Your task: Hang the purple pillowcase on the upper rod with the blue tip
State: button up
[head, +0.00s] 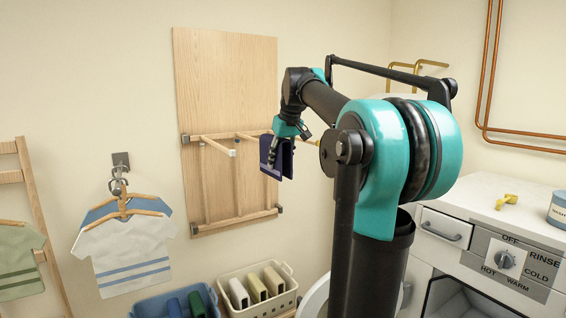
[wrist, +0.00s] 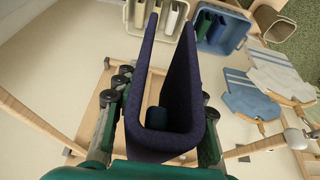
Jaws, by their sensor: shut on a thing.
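The purple pillowcase (head: 283,158) is folded over into a dark upside-down U in front of the wooden rack board (head: 225,70). My gripper (head: 288,130) is shut on its upper part. In the wrist view the fingers (wrist: 157,125) flank the pillowcase (wrist: 185,85) on both sides. A dark blue cylinder, which looks like the rod's blue tip (wrist: 156,118), shows between its two hanging layers, close to the fold. I cannot tell whether it touches the cloth. In the head view that tip is hidden. A pale-tipped rod (head: 220,147) sticks out to the left; a yellow tip (head: 313,143) shows to the right.
A cream basket (head: 290,297) and a blue basket (head: 150,307) with folded cloths stand below. Shirts on hangers (head: 125,245) hang from a wall hook at left. A white washer (head: 485,225) stands at right. Neighbouring rods leave little room sideways.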

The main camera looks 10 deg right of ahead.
jog(key=w+a+f, duration=0.1)
jog(key=w+a, duration=0.1)
jog(key=w, duration=0.4)
jog(key=shift+f, duration=0.2)
dwell(0.4)
jog(key=o, duration=1.3)
